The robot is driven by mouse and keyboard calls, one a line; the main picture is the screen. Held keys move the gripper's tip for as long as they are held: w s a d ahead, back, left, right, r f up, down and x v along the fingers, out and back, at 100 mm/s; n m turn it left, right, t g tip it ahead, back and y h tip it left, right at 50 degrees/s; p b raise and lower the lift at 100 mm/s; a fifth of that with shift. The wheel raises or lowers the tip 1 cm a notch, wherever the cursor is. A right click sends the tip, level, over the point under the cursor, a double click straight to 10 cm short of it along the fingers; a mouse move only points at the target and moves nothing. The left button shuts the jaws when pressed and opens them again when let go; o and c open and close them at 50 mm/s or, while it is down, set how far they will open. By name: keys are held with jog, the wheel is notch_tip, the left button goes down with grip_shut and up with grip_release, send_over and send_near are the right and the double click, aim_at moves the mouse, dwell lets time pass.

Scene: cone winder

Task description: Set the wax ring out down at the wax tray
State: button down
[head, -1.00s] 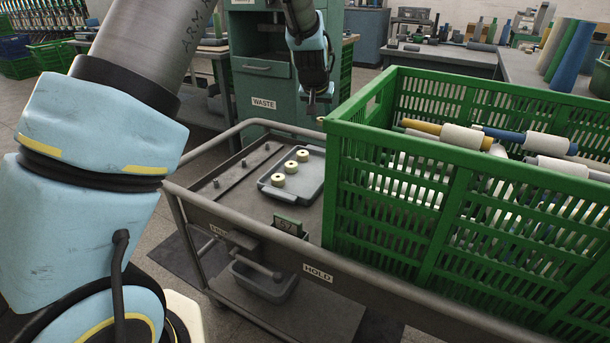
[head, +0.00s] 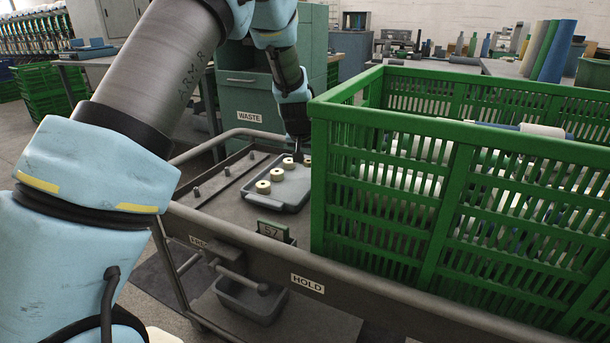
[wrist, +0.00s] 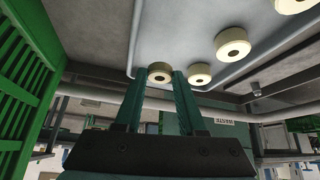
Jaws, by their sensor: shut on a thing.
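The wax tray (head: 299,194) is a shallow grey tray on the cart, with three cream wax rings (head: 263,187) in a row on it. My gripper (head: 300,154) is low at the tray's far end, just past the farthest ring in the row. In the wrist view my gripper (wrist: 160,77) is shut on another cream wax ring (wrist: 159,73), held between the fingertips. The tray's grey floor (wrist: 180,30) and the three other rings (wrist: 199,74) show there too. I cannot tell whether the held ring touches the tray.
A tall green slatted crate (head: 385,190) with yarn cones stands close to the tray's right. A green waste cabinet (head: 245,95) stands behind the cart. The cart's rail (head: 370,300) runs along the front.

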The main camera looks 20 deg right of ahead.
aim_at(309, 177)
jog(key=shift+f+b, duration=0.3)
jog(key=shift+f, duration=1.75)
jog(key=c, duration=0.8)
grip_release()
jog(key=shift+f, duration=0.1)
jog(key=shift+o, duration=0.2)
